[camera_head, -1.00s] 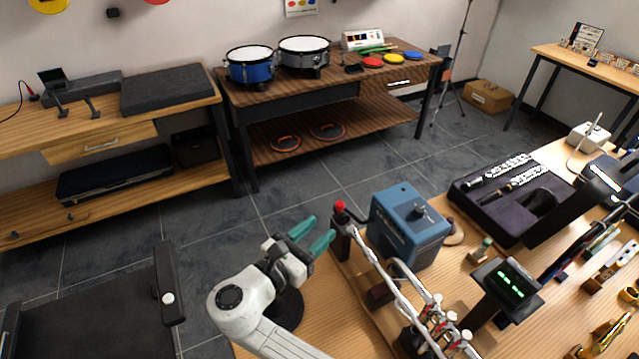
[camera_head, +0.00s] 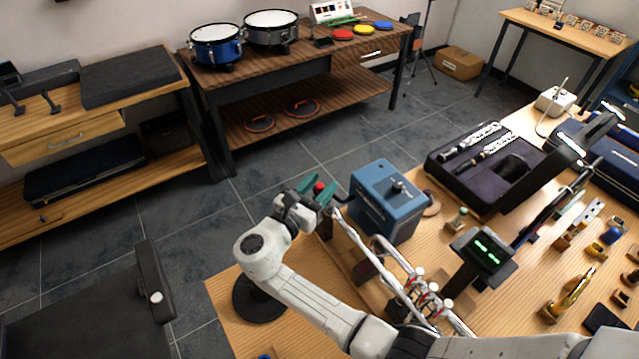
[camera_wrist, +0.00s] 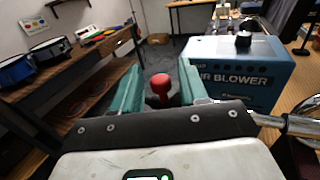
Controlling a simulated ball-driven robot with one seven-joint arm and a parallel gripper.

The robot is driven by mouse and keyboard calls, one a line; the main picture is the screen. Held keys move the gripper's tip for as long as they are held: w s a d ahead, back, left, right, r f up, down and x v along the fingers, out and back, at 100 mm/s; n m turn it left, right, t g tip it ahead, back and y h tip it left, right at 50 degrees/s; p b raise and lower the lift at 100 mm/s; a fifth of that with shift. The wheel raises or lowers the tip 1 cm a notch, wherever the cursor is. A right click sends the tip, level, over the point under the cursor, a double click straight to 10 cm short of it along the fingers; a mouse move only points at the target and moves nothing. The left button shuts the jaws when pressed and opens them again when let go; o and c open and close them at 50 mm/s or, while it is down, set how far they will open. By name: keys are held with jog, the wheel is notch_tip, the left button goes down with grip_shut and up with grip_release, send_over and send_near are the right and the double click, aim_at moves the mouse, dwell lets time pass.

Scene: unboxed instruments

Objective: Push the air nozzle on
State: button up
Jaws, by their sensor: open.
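A red round knob (camera_head: 319,187) tops a dark post (camera_head: 325,224) at the far end of the workbench. It is close in front of the blue air blower (camera_head: 388,200), a box with a black dial. I take the red-topped post for the air nozzle, but cannot be sure. My gripper (camera_head: 317,185) has green fingers and is open around the knob. In the wrist view the red knob (camera_wrist: 161,84) shows between the two fingers (camera_wrist: 160,88), with a gap on each side. The post below the knob is mostly hidden there. The blower (camera_wrist: 238,72) stands just right of the fingers.
A silver valved instrument (camera_head: 412,290) lies beside my arm, in front of the blower. A green-digit display (camera_head: 486,247) stands right of it. An open dark case (camera_head: 490,165) lies behind. Floor is open left of the bench.

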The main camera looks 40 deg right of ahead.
jog(key=shift+d, duration=0.1)
jog(key=shift+c, duration=0.2)
grip_shut()
dwell(0.5)
